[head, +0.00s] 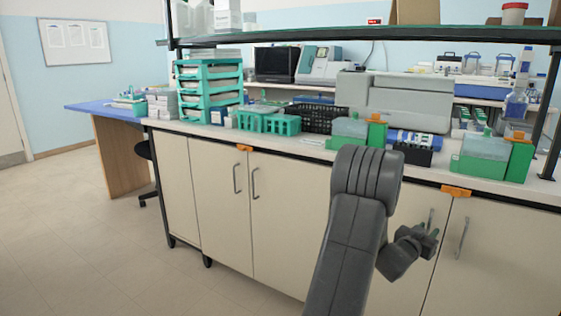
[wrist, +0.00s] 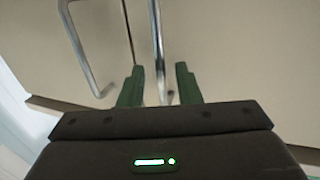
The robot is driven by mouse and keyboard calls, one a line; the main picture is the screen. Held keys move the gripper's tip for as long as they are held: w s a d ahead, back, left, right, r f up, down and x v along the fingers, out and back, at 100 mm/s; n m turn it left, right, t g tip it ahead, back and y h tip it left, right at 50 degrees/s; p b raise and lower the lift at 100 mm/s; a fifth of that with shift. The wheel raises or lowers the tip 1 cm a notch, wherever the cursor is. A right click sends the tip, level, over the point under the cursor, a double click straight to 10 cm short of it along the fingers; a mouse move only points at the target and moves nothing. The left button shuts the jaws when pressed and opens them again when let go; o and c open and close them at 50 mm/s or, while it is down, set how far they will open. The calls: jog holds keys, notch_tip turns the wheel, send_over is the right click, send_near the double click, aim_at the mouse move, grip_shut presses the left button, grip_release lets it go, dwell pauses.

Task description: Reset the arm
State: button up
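My gripper (head: 431,236) is at the lower right in the head view, low in front of the cabinet doors below the bench top. My arm rises in front of the bench and bends down to it. In the wrist view my gripper (wrist: 159,80) shows two green fingers standing apart with a gap between them. Nothing is held between them. A metal door handle (wrist: 159,50) shows behind the fingers, and a second handle (wrist: 85,50) is to its left. I cannot tell how far the fingers are from the handle.
The bench top (head: 300,146) holds green staining boxes (head: 494,157), a black basket (head: 312,118), teal racks (head: 209,92) and a grey machine (head: 395,100). A shelf (head: 350,34) runs above it. A blue desk (head: 100,108) stands at the left. The floor (head: 90,230) at the left is clear.

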jog(key=p+v, duration=0.2)
jog(key=v, duration=1.1)
jog(key=b+x, duration=0.2)
jog(key=x, duration=1.1)
jog(key=s+a+m+g+h+p, duration=0.1)
jog(key=s+a, duration=0.5)
jog(key=a, duration=0.7)
jog(key=s+a+m+g+h+p, duration=0.2)
jog(key=s+a+g+p, duration=0.3)
jog(key=a, duration=0.8)
jog(key=shift+s+a+m+p, duration=0.45)
jog(key=shift+s+m, duration=0.35)
jog(key=shift+s, duration=0.35)
jog(key=shift+s+d, duration=0.1)
